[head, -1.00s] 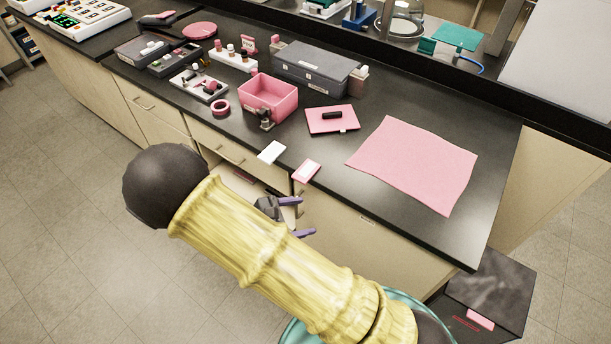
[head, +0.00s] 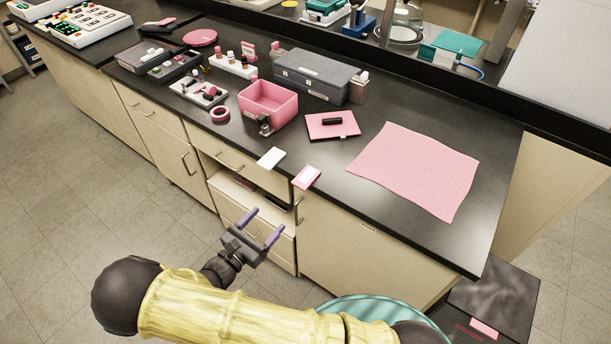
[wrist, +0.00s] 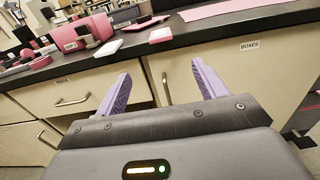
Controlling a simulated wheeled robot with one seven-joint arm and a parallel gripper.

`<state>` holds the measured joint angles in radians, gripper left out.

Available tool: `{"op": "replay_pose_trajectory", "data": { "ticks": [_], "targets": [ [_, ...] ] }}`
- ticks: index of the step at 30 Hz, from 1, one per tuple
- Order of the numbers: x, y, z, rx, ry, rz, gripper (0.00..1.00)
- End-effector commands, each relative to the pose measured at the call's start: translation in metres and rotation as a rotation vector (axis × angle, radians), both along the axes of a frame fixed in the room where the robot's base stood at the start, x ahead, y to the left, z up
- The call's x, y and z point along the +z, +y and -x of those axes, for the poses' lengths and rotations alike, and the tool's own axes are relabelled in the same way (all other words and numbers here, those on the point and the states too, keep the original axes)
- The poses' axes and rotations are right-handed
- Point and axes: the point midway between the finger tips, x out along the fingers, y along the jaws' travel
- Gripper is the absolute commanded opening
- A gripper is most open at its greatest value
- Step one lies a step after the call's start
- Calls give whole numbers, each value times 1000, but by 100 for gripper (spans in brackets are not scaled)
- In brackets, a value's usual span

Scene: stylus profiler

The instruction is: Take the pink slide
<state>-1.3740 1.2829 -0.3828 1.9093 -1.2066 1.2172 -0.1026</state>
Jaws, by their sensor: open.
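The pink slide (head: 307,177) lies flat at the front edge of the black bench, with a paler patch on its top. It also shows in the wrist view (wrist: 160,34), at the bench edge above and between my fingers. My gripper (head: 263,224) is open and empty, with two purple fingers apart. It is in front of the drawers, below the bench top and short of the slide. In the wrist view the fingers (wrist: 160,85) point toward the cabinet front.
A white slide (head: 271,158) lies just left of the pink one. Behind are a pink bin (head: 268,101) and a pink pad with a black object (head: 333,125). A pink mat (head: 415,168) covers the right. A drawer (head: 238,186) stands partly open below.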

Motion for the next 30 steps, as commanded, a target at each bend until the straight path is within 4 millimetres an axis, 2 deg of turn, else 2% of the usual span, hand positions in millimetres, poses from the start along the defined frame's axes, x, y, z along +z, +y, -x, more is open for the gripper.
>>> {"op": "replay_pose_trajectory", "data": {
  "ticks": [3, 15, 30],
  "targets": [
    [3, -15, -18, -5, -1, 2, 71],
    [2, -55, -69, -3, 0, 0, 71],
    [3, -63, -79, -2, -1, 1, 71]
  ]
}}
